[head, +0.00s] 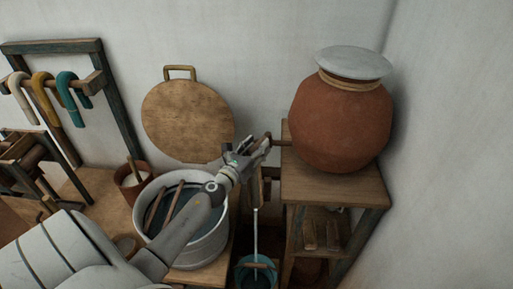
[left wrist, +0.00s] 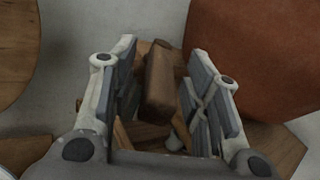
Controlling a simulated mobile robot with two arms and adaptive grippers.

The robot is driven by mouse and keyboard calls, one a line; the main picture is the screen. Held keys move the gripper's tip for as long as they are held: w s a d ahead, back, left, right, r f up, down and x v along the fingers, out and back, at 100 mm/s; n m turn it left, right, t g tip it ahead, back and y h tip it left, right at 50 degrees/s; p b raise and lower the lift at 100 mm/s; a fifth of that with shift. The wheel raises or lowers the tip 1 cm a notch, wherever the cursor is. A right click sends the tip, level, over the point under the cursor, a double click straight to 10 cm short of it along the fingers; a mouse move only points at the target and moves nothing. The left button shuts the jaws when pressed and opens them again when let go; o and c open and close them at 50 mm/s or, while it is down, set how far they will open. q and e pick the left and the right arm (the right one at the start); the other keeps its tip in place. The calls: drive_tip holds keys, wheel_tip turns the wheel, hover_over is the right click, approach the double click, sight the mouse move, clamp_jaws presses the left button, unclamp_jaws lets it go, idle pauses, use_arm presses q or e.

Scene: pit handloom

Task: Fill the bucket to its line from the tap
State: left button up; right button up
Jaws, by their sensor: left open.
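The blue-green bucket (head: 243,276) stands low on the floor beside the wooden stand, cut off by the bottom edge in the head view. A thin pale streak (head: 255,232), which looks like running water, drops into it. Its line and water level cannot be made out. The brown wooden tap (head: 272,142) sticks out left from the big clay pot (head: 342,125). My left gripper (head: 246,157) is at the tap. In the left wrist view its open jaws (left wrist: 165,62) stand on either side of a brown wooden tap part (left wrist: 160,82), with gaps visible. My right gripper is out of view.
The pot, with a pale lid (head: 353,62), stands on a wooden stand (head: 320,190) near the wall. A pale tub (head: 210,243) with sticks sits under my left arm. A round wooden board (head: 187,120) leans on the wall. Coloured yarn hanks (head: 70,98) hang at left.

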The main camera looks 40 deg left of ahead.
use_arm(q)
drive_tip(key=s, duration=1.2)
drive_tip(key=shift+d, duration=0.45)
drive_tip(key=shift+f, duration=0.1)
